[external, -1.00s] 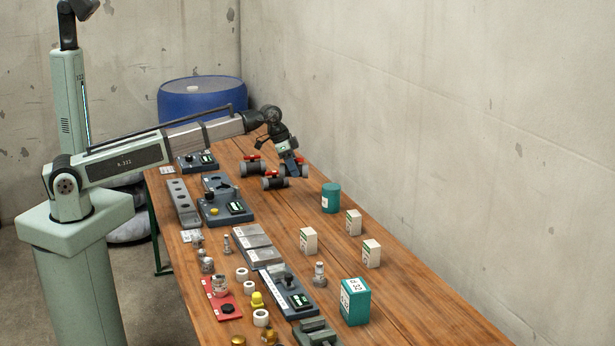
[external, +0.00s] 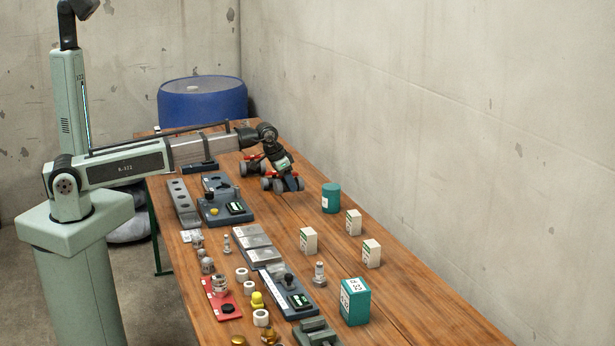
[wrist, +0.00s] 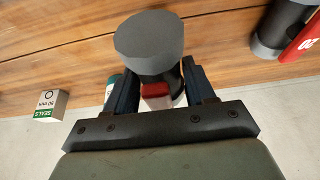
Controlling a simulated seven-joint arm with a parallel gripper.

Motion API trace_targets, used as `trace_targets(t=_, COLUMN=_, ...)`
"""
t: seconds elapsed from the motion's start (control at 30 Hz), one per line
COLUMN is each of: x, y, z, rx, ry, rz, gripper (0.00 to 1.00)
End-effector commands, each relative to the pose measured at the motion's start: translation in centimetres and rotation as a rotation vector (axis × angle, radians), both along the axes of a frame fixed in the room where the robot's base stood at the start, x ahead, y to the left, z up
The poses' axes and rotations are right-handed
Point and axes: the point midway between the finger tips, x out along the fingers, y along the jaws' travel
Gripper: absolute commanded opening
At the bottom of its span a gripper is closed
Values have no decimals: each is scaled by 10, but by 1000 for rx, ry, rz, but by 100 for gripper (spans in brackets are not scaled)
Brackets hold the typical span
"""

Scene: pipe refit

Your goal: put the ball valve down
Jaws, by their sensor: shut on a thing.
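My gripper (external: 289,180) is low over the far part of the bench in the external view. It is shut on a ball valve (external: 277,184) with dark grey ends and a red handle. In the wrist view the held ball valve (wrist: 149,42) shows a round grey end and a bit of red between the two fingers (wrist: 160,88). The fingers and the grey end hide most of its body. I cannot tell whether it touches the bench. A second red-handled valve (external: 250,168) stands just left of it, and its red handle (wrist: 304,40) shows at the right in the wrist view.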

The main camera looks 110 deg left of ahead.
Motion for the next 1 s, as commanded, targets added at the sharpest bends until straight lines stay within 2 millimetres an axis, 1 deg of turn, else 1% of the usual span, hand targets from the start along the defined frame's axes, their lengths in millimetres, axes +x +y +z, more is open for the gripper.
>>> trace_targets(t=0.03, x=0, y=0, z=-5, rx=0, ry=0, rz=0, gripper=20)
trace_targets(t=0.23, x=0, y=0, z=-16, rx=0, ry=0, rz=-1, gripper=20)
trace_targets(t=0.4, x=0, y=0, z=-35, rx=0, ry=0, rz=-1, gripper=20)
trace_targets(t=0.5, x=0, y=0, z=-43, rx=0, ry=0, rz=-1, gripper=20)
trace_targets(t=0.9, x=0, y=0, z=-47, rx=1, ry=0, rz=-1, gripper=20)
trace_targets(t=0.93, x=0, y=0, z=-47, rx=1, ry=0, rz=-1, gripper=56)
trace_targets(t=1.0, x=0, y=0, z=-46, rx=1, ry=0, rz=-1, gripper=63)
